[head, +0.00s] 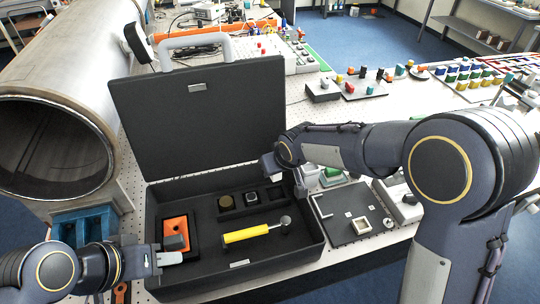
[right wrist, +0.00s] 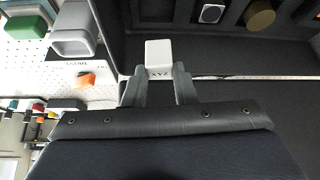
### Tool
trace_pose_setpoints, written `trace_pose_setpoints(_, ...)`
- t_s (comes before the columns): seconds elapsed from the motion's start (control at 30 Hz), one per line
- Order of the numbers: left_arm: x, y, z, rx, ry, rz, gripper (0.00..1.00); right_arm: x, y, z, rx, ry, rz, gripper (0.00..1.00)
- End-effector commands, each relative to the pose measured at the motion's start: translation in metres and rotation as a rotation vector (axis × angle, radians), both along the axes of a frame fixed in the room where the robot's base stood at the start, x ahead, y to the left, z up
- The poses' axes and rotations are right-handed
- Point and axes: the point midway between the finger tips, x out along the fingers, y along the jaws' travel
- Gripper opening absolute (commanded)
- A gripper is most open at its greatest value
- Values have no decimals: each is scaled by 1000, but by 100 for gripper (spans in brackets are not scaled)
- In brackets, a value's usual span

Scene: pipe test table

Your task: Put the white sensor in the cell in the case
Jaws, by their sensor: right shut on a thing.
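The white sensor (right wrist: 158,58), a small cube marked XYZ, is between the fingertips of my right gripper (right wrist: 160,85) in the right wrist view. In the head view my right gripper (head: 297,180) is over the right side of the open case (head: 310,240); the sensor cannot be made out there. The case's dark insert has a row of square cells. The right-hand cell (head: 275,193) looks empty and also shows in the right wrist view (right wrist: 155,10). My left gripper (head: 168,257) is at the case's front left; its finger gap is unclear.
The other cells hold a dark, pale-rimmed piece (head: 251,198) and a brass round piece (head: 227,202). A yellow-handled tool (head: 247,233) and an orange device (head: 176,230) lie in the case. Its lid (head: 200,120) stands upright behind. A grey plate (head: 350,212) lies to the right.

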Motion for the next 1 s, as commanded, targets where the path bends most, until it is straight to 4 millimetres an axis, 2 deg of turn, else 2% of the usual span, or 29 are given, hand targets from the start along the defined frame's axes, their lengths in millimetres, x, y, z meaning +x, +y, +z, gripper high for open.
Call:
trace_pose_setpoints(0.5, 0, 0, -5, 0, 0, 0, 36, -2, -1, 2, 2, -1, 1, 2)
trace_pose_setpoints(1.0, 0, 0, -40, 0, 0, 0, 36, -2, -1, -36, 1, 0, 1, 2)
